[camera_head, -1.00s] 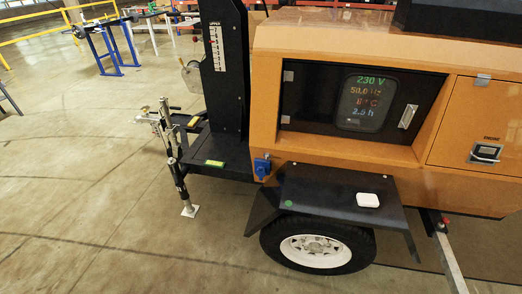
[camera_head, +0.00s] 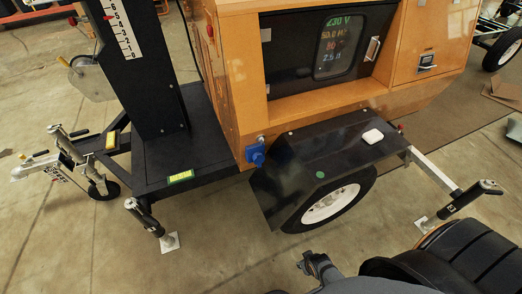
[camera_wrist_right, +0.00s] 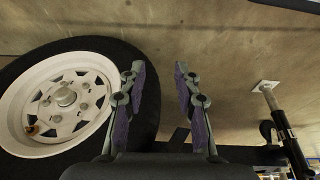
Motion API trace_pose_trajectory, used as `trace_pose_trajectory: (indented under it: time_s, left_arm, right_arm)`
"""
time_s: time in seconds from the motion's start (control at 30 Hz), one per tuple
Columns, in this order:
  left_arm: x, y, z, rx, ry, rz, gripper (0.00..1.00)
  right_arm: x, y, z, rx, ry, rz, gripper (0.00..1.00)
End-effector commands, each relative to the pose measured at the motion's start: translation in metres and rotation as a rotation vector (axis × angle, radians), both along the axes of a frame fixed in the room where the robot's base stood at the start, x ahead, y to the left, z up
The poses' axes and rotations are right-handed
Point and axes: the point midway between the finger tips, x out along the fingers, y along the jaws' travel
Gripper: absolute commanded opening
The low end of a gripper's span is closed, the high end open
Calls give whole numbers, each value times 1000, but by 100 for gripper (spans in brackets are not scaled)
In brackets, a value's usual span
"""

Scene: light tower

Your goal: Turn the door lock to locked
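The orange generator trailer (camera_head: 335,95) stands at the top centre of the head view. Its black display door (camera_head: 290,55) looks closed and has a silver handle (camera_head: 372,48) at its right. A dark latch with a bright face (camera_head: 427,62) sits on the orange side door (camera_head: 424,35). I cannot tell which fitting is the door lock, nor its turned position. My right gripper (camera_head: 318,266) is low in front of the wheel, well away from both doors. In the right wrist view my right gripper (camera_wrist_right: 160,78) is open and empty. My left gripper is not in view.
Stabilizer legs (camera_head: 148,215) (camera_head: 455,200) stand at both sides. Floor is clear at front left.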

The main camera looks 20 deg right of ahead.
Motion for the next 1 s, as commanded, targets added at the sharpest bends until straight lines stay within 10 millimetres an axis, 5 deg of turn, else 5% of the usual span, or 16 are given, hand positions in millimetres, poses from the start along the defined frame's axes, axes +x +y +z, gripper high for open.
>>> trace_pose_trajectory:
  time_s: [0.03, 0.1, 0.43, 0.6, 0.8, 1.0]
  left_arm:
    - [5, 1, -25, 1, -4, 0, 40]
    - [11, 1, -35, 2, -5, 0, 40]
    - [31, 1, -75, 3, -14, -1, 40]
    - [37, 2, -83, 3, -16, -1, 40]
    - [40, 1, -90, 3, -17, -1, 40]
    - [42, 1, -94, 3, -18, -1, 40]
  right_arm:
    - [29, 4, -1, 9, -43, 9, 32]
    - [62, 10, 22, 20, -92, 25, 32]
    - [150, 43, 130, 76, -302, 117, 32]
    - [227, 59, 196, 143, -668, 179, 32]
    - [284, 45, 259, 146, -1035, 134, 32]
    - [307, 19, 302, 105, -1264, 52, 32]
